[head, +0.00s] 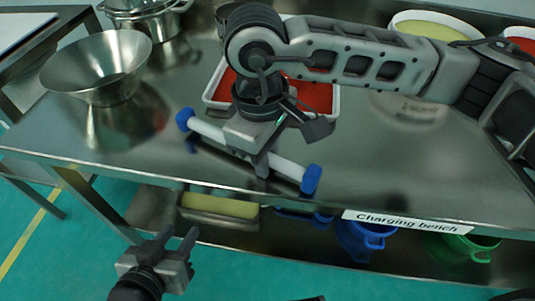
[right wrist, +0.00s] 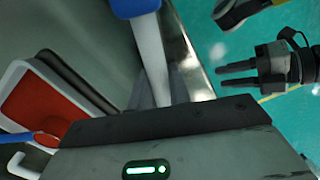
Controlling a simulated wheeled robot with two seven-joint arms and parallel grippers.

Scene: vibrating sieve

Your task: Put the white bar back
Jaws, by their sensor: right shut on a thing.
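The white bar (head: 208,130) has a blue cap at each end. It lies slantwise across the front part of the steel bench, its right end near the front edge. My right gripper (head: 262,165) reaches down from above and is shut on the middle of the bar. I cannot tell whether the bar touches the bench top. In the right wrist view the bar (right wrist: 153,52) shows at the top with one blue cap; its grasped part is hidden by the gripper body. My left gripper (head: 180,238) is open and empty, in front of the bench and away from the bar.
The steel bench (head: 400,165) has a "Charging bench" label on its front edge. A white tray (head: 213,93) with red contents stands behind my right gripper. A metal bowl (head: 97,65) stands at left. Bowls line the back. Blue and green containers sit on the lower shelf.

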